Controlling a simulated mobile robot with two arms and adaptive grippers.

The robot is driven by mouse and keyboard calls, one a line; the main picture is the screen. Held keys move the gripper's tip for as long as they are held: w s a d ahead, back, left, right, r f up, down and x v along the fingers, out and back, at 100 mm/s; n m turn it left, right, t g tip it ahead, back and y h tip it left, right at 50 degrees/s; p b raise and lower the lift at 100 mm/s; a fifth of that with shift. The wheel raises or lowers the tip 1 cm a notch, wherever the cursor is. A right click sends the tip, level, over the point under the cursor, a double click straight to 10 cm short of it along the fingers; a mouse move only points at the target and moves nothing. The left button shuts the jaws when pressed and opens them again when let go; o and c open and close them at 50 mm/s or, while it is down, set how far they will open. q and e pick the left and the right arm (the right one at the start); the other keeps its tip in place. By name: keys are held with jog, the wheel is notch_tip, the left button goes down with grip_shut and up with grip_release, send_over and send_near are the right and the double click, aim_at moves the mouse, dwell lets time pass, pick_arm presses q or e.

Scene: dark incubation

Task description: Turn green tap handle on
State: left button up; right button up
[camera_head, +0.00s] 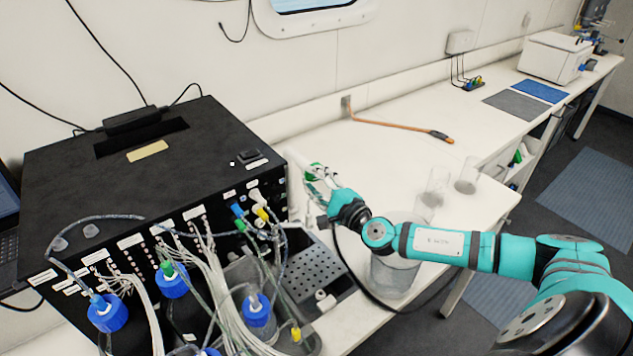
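A small green piece (313,172), which looks like the green tap handle, shows at the fingers of my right gripper (317,180). The gripper reaches in from the right, just beyond the right side of the black box. Its fingers overlap the green piece and a pale upright part, so I cannot tell whether they touch or grip it. The finger gap is too small to make out. Another small green fitting (241,225) sits on the box front by a blue and a yellow one. My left gripper is not in view.
The black box (190,150) carries many tubes and blue-capped bottles (107,314). A perforated metal tray (315,270) lies below the gripper. A large clear vessel (392,277) stands under my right forearm, with clear beakers (436,187) beyond. The bench behind is mostly clear.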

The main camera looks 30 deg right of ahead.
jog(key=shift+s, duration=0.15)
jog(key=s+d, duration=0.1)
jog(key=s, duration=1)
jog(key=shift+s, duration=0.35)
